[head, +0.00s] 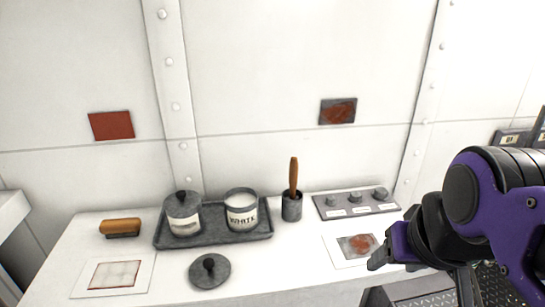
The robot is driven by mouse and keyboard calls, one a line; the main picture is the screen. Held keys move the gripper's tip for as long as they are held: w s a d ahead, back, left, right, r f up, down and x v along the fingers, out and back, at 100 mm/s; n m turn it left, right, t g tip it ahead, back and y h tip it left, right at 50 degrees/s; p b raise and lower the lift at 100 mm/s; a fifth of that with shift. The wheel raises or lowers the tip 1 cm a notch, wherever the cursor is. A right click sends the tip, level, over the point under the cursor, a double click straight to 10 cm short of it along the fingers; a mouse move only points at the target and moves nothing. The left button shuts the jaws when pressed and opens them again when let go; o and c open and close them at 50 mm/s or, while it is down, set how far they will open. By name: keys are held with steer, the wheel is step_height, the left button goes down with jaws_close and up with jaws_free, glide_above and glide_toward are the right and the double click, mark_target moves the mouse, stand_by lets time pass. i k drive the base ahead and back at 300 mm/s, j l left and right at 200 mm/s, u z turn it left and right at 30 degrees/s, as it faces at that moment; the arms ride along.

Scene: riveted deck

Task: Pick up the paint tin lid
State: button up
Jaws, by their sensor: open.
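A dark grey round lid (209,271) with a black knob lies flat on the white worktop, in front of the tray. A second knobbed lid (183,204) sits on the left tin (185,225). The right tin (241,213), labelled WHITE, stands open with pale contents. Both tins stand on a dark grey tray (214,240). My gripper (420,292) is at the lower right, open, well to the right of the loose lid and apart from it.
A wooden-handled brush (294,175) stands in a dark cup (291,207). A knob panel (356,204) and a rusty sample card (358,246) lie to the right. A wooden-backed brush (121,227) and a framed card (114,275) lie left. A riveted wall closes the back.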

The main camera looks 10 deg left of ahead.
mark_target(209, 270)
steer(key=k+j+u, duration=0.1)
steer(key=u, duration=0.4)
steer(key=j+u, duration=0.35)
steer(key=u, duration=0.15)
